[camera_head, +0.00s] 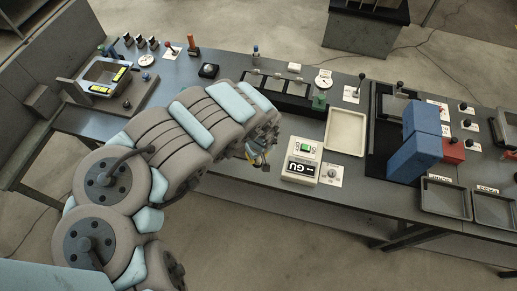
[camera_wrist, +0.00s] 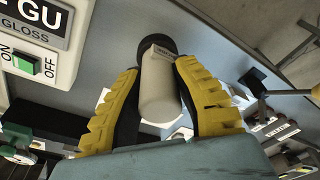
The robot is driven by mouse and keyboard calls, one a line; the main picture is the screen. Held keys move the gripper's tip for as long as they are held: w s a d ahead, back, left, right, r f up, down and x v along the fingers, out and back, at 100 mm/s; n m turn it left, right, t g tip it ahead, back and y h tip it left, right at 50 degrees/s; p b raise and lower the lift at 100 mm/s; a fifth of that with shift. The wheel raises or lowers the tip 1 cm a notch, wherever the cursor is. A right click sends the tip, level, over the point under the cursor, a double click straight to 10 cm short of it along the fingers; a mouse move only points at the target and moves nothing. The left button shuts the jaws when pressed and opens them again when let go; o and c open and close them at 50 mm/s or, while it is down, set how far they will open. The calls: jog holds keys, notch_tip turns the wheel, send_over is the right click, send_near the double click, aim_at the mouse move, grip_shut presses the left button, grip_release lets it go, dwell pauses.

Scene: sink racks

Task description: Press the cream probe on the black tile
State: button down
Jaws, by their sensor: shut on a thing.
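The cream probe (camera_wrist: 158,88) is a pale cylinder with a small label and a black end. In the wrist view it sits between the two yellow fingers of my gripper (camera_wrist: 157,68), which are shut on it. In the head view my gripper (camera_head: 260,158) is low and left of the GU gloss meter (camera_head: 301,160), near the bench's front edge; the probe is mostly hidden there. A black holder (camera_head: 283,99) with several dark square tiles (camera_head: 275,84) lies behind my arm. I cannot tell which one is the black tile.
The gloss meter has a green button (camera_head: 306,147); a white dial plate (camera_head: 331,174) is beside it.

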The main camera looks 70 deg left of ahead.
jog(key=shift+s+d+r+p, duration=0.55)
jog(key=shift+s+d+p, duration=0.2)
jog(key=shift+p, duration=0.8)
jog(key=shift+f, duration=0.1)
jog(key=shift+w+a+f, duration=0.1)
jog(key=shift+w+a, duration=0.05)
jog(key=shift+w, duration=0.25)
jog(key=w+b, duration=0.1)
jog(key=w+a+f, duration=0.1)
jog(key=shift+w+a+b, duration=0.2)
jog(key=shift+w+b, duration=0.15)
jog(key=s+a+f+b, duration=0.2)
jog(key=a+b, duration=0.1)
jog(key=a, duration=0.4)
jog(key=s+a+f+b, duration=0.2)
jog(key=a+b, duration=0.1)
jog(key=a, duration=0.3)
notch_tip(320, 180, down, 5)
jog(key=b, duration=0.7)
jog(key=shift+s+a+f, duration=0.15)
jog(key=shift+f, duration=0.05)
jog(key=shift+f, duration=0.5)
